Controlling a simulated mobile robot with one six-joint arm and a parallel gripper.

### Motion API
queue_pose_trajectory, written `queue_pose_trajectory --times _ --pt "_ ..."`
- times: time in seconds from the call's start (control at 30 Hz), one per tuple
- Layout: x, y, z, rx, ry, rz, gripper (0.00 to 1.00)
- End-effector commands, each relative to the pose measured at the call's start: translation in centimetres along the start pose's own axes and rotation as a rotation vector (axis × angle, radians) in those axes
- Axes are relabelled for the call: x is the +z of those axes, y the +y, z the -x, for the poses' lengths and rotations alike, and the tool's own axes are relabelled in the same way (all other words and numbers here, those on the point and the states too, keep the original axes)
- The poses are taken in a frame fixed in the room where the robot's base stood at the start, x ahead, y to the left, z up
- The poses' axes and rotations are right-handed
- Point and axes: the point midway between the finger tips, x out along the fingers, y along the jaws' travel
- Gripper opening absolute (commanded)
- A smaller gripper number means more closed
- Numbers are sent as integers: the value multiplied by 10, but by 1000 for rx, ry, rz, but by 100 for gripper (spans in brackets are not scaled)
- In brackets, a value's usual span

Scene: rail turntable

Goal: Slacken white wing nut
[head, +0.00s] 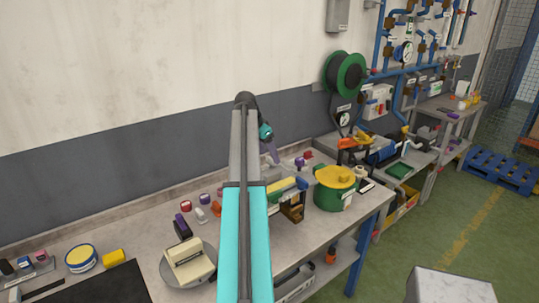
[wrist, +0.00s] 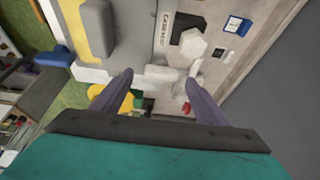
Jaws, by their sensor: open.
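My gripper (wrist: 159,78) is open, its two purple fingers spread apart with nothing clamped between them. In the head view, my gripper (head: 272,158) is over the back of the bench, small and partly hidden by my own arm. In the wrist view, a white rounded part with lobes (wrist: 194,46) lies just beyond the right fingertip and looks like the white wing nut. Other pale pieces show between the fingertips, so its exact outline is unclear. I cannot tell whether a finger touches it. I cannot make out the wing nut in the head view.
A green pot with a yellow lid (head: 335,187) stands right of my arm on the bench (head: 140,268). A cream-topped device on a round grey plate (head: 188,262) is at the front left.

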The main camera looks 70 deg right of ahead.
Motion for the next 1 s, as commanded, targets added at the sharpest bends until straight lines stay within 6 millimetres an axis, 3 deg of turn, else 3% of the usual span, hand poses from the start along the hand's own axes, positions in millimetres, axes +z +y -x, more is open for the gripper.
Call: queue_pose_trajectory --times 0.3,0.63,0.67,0.9,1.0 --pt "0 0 -21 -1 0 1 67" --pt "1 -1 -23 -1 0 1 67" --pt "1 -1 -23 -1 0 1 66" --pt "1 -1 -23 0 0 1 26" --pt "-1 -2 -24 0 1 2 26"
